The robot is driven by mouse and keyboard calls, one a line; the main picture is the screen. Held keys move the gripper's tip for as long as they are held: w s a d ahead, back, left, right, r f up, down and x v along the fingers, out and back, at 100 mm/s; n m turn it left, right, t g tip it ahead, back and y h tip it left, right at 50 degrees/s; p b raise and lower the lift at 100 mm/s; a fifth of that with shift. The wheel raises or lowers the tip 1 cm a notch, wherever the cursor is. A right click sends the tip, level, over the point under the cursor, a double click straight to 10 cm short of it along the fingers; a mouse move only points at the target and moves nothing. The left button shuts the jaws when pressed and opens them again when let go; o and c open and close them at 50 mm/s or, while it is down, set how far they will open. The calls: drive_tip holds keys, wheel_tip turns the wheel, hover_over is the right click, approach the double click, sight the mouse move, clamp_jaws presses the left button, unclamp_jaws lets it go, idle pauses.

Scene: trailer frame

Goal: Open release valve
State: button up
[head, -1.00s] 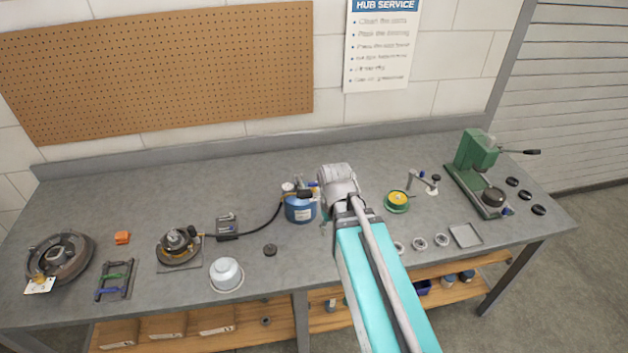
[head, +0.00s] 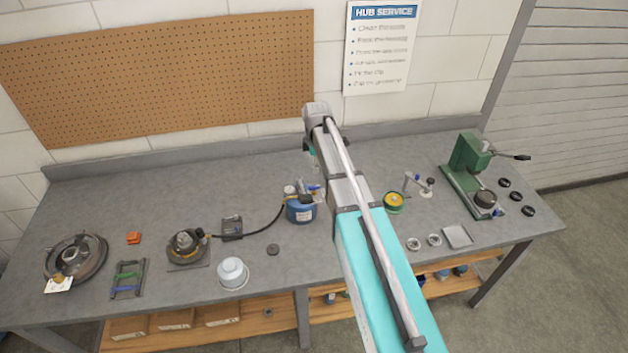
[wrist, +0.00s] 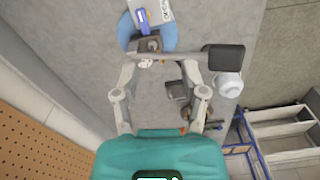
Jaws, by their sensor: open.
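The blue canister (head: 301,212) stands upright at mid bench, left of my arm, with a black hose and small fittings on top. A small blue lever (head: 313,187) shows at its top; which fitting is the release valve is hard to tell. In the wrist view the canister (wrist: 163,38) is at the top edge with the blue lever (wrist: 142,22) on it. A grey bar with a black grip (wrist: 226,58) reaches right from the canister top. My gripper (wrist: 158,74) is open and empty, its fingertips near the bar. In the head view my arm mostly hides it.
The black hose runs left to a hub assembly (head: 187,246). A yellow-green spool (head: 393,202) and a green press (head: 472,170) stand to the right. The pegboard wall (head: 170,75) is behind.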

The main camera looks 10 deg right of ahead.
sight(314, 186)
drive_tip(key=w+n, duration=0.1)
drive_tip(key=w+r+n, duration=0.1)
drive_tip(key=shift+w+r+p, duration=0.1)
drive_tip(key=shift+w+p, duration=0.2)
drive_tip(key=shift+w, duration=0.1)
drive_tip(key=shift+f, duration=0.2)
wheel_tip(314, 186, down, 14)
drive_tip(key=b, duration=1.3)
drive_tip(key=shift+r+b, duration=0.25)
drive_tip(key=shift+b, duration=0.15)
clamp_jaws()
